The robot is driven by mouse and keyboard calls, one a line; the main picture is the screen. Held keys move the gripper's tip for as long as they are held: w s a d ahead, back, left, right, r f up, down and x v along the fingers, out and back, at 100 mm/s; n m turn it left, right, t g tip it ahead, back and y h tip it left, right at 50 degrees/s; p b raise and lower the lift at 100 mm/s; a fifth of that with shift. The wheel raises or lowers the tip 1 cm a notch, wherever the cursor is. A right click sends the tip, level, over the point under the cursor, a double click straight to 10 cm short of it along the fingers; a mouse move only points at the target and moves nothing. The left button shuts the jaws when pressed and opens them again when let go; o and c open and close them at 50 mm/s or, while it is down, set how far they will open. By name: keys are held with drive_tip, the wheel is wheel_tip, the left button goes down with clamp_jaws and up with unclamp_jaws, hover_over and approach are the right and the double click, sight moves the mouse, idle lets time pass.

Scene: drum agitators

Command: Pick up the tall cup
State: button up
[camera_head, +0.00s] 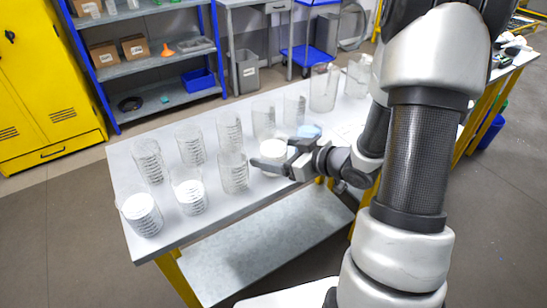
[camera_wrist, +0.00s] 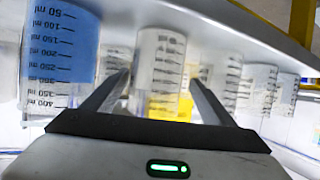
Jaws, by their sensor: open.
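Several clear graduated cups stand on the grey table; I cannot tell for sure which is the tall cup. Two larger ones stand at the far end, one of them the big clear cup (camera_head: 323,88). My gripper (camera_head: 271,150) is low over the table, its fingers apart beside a cup with white contents (camera_head: 273,147), partly hidden by my gripper. In the wrist view, which appears upside down, my open fingers (camera_wrist: 160,85) show with a marked clear cup (camera_wrist: 160,50) in the gap between them. It looks ahead of the fingertips; contact cannot be told.
A blue-filled cup (camera_wrist: 62,55) is close beside one finger. Other marked cups (camera_wrist: 223,82) crowd the opposite side. More cups, such as the front-left one (camera_head: 142,216), stand in rows on the table (camera_head: 125,165). Shelving (camera_head: 150,68) and a yellow cabinet (camera_head: 45,85) are behind.

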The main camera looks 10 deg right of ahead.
drive_tip(key=x, duration=0.4)
drive_tip(key=shift+w+f, duration=0.2)
drive_tip(key=shift+w, duration=0.2)
drive_tip(key=shift+d, duration=0.1)
drive_tip(key=c, duration=1.4)
